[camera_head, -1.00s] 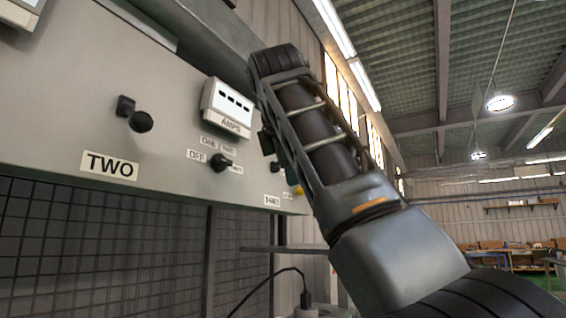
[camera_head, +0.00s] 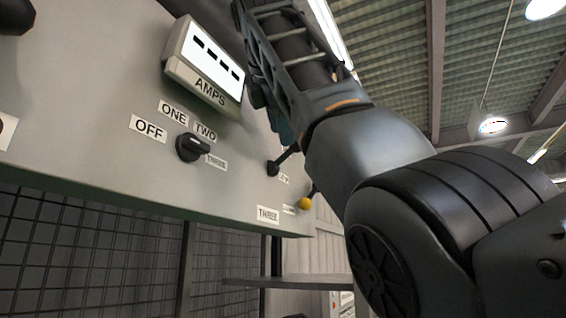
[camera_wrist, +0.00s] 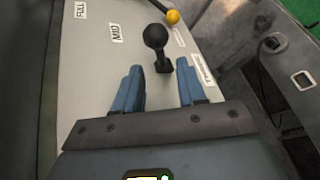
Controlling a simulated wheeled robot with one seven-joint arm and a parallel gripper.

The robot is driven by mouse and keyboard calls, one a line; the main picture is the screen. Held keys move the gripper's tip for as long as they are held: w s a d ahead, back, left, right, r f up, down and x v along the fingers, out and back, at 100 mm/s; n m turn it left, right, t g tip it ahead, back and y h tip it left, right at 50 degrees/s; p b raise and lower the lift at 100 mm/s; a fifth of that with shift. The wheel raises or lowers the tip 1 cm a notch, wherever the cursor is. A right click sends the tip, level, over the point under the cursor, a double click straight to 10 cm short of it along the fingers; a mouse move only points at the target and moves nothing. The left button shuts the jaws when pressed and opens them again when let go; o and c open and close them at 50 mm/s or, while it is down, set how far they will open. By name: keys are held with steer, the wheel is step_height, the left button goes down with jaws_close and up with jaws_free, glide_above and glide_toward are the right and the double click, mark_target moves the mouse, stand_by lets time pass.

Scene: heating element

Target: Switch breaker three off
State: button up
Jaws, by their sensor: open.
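A black ball-ended lever (camera_wrist: 156,38) stands out from the grey panel (camera_wrist: 90,70) in the wrist view, its base between and just beyond my gripper's two blue fingers. My gripper (camera_wrist: 160,75) is open, with nothing held. In the head view the black lever (camera_head: 274,168) is partly seen below my gripper, which is mostly hidden behind my arm. I cannot tell for certain which lever is breaker three.
A black rotary knob (camera_head: 193,147) with OFF, ONE, TWO and THREE labels is left of the levers, under an AMPS meter (camera_head: 205,65). FULL and MID labels (camera_wrist: 117,33) are beside the black lever. A shelf (camera_head: 285,283) lies below the panel.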

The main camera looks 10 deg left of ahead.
mark_target(286, 152)
steer(key=p+x, duration=0.2)
steer(key=x, duration=0.5)
steer(key=shift+w+f, duration=0.2)
steer(key=shift+w, duration=0.1)
jaws_close()
stand_by(0.4)
